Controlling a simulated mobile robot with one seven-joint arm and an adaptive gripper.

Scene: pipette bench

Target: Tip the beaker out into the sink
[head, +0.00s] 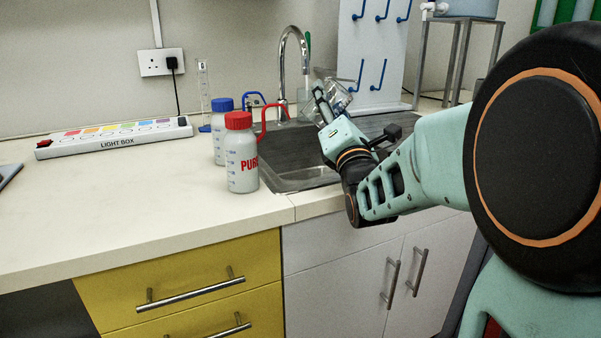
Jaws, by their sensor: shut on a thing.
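My gripper (322,97) is at the end of my arm, reaching over the sink (305,178) from the right. It is shut on a clear glass beaker (340,97), which is held above the sink and looks tilted. The beaker's contents are too small to tell. The sink is a steel basin set into the worktop; my gripper and wrist hide its right part. A curved steel tap (283,62) stands behind the basin, left of the beaker.
A red-capped wash bottle (241,160) and a blue-capped one (219,140) stand close to the sink's left edge. A pegboard (372,45) stands behind.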

